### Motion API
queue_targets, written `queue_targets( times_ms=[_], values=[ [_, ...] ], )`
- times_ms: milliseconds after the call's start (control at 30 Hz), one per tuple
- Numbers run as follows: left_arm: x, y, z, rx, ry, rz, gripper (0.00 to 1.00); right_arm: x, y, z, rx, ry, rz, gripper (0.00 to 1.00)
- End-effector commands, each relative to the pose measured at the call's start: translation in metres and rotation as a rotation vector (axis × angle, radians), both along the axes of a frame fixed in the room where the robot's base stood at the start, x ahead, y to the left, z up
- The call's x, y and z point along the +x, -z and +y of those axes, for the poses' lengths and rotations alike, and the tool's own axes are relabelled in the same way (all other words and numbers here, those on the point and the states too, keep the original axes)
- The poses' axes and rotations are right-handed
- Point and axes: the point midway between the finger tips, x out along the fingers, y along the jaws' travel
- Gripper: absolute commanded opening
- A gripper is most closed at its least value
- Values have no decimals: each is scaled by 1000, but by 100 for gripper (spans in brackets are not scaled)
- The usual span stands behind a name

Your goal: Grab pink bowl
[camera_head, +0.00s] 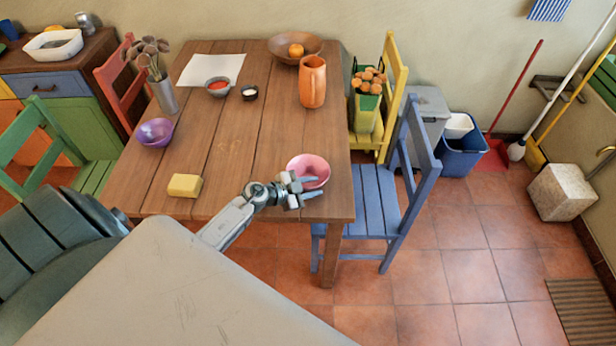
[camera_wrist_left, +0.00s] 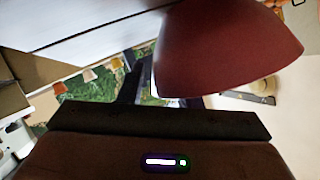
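The pink bowl (camera_head: 309,168) stands upright on the wooden table (camera_head: 235,130), close to its near right corner. My left gripper (camera_head: 312,187) is at the near side of the bowl, with its two fingers apart and pointing right. One finger overlaps the bowl's near edge in the head view; I cannot tell whether it touches. In the left wrist view the bowl (camera_wrist_left: 228,52) looms large and dark pink at the upper right, in front of part of the gripper. My right gripper is not in view.
A yellow block (camera_head: 185,186) and a purple bowl (camera_head: 155,132) are on the table's left. An orange jug (camera_head: 312,82), a brown bowl (camera_head: 283,48) and small dishes stand farther back. A blue chair (camera_head: 378,200) is at the right. The table's middle is clear.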

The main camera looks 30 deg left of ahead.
Motion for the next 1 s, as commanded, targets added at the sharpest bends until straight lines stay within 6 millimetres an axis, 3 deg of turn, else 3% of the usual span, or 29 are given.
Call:
queue_targets(
  times_ms=[67,200,667,1000],
  values=[
    [0,0,0,0,0,0,27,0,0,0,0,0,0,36],
    [0,0,0,0,0,0,0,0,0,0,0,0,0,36],
    [-1,-5,1,0,0,0,0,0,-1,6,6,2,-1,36],
    [0,-69,1,3,3,-6,0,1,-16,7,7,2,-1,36]
  ],
)
